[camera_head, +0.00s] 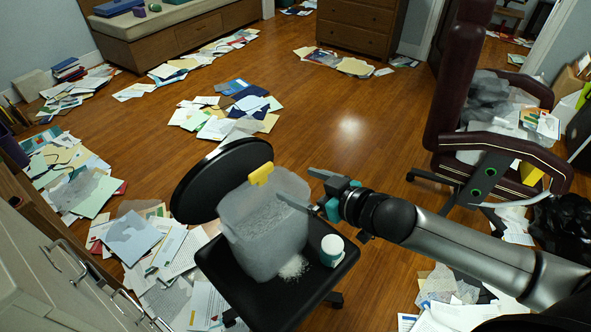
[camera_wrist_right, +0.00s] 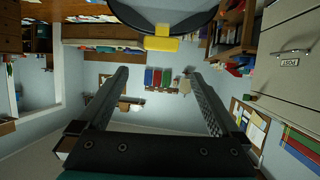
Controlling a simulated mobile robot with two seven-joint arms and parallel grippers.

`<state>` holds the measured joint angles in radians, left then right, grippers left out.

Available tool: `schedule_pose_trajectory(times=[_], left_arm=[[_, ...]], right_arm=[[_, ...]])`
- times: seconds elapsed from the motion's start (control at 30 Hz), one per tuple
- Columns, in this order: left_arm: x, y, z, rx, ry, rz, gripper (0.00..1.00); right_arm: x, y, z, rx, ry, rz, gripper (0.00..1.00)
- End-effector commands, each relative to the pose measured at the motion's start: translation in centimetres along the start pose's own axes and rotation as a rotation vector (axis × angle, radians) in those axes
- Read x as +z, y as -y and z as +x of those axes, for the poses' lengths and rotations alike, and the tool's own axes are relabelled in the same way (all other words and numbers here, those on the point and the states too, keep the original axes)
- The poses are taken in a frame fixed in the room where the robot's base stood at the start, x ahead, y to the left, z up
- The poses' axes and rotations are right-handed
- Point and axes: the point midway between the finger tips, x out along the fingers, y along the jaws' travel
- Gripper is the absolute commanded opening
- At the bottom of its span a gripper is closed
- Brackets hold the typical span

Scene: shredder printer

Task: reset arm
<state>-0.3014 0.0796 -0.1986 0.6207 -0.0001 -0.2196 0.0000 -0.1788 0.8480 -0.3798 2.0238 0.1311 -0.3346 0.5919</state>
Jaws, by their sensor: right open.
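My right gripper (camera_head: 294,182) reaches in from the right in the head view. Its two fingers are spread and empty, beside the right upper part of a translucent bin (camera_head: 262,243) holding grey-white shreds. I cannot tell whether a finger touches the bin. A yellow piece (camera_head: 261,174) sits at the bin's top rim; a yellow piece (camera_wrist_right: 160,44) also shows beyond the fingers in the right wrist view. The bin stands on a black office chair (camera_head: 222,277). My left gripper is in neither view.
A white jar with a teal band (camera_head: 332,250) stands on the chair seat, right of the bin, near a small pile of shreds (camera_head: 293,267). A maroon armchair (camera_head: 447,82) stands at right, loaded with papers. Papers litter the floor; the wooden floor (camera_head: 350,130) in the middle is clear.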

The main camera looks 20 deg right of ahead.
Motion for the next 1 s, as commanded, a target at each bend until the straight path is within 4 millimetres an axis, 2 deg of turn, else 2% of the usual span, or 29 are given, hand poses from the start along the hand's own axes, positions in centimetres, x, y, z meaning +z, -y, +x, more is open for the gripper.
schedule_pose_trajectory(times=[0.23,0.37,0.47,0.53,0.67,0.7,0.87,1.0], left_arm=[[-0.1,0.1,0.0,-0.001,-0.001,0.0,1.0],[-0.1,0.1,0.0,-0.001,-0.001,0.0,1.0],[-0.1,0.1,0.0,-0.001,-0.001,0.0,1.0],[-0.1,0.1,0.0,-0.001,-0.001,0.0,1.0],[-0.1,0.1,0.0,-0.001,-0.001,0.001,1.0],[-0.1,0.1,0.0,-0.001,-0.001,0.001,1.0],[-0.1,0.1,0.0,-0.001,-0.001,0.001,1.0],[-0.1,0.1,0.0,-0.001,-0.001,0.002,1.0]], right_arm=[[0.5,-0.3,0.2,0.009,0.008,0.002,1.0],[3.6,-2.0,0.9,0.062,0.053,0.012,1.0],[8.3,-4.0,1.5,0.128,0.125,0.024,1.0],[12.3,-5.1,1.6,0.173,0.189,0.031,1.0],[20.1,-5.9,0.9,0.238,0.319,0.046,1.0],[22.6,-5.8,0.4,0.252,0.364,0.052,1.0],[32.4,-3.8,-2.3,0.283,0.55,0.074,1.0],[40.6,0.3,-6.0,0.272,0.725,0.099,1.0]])
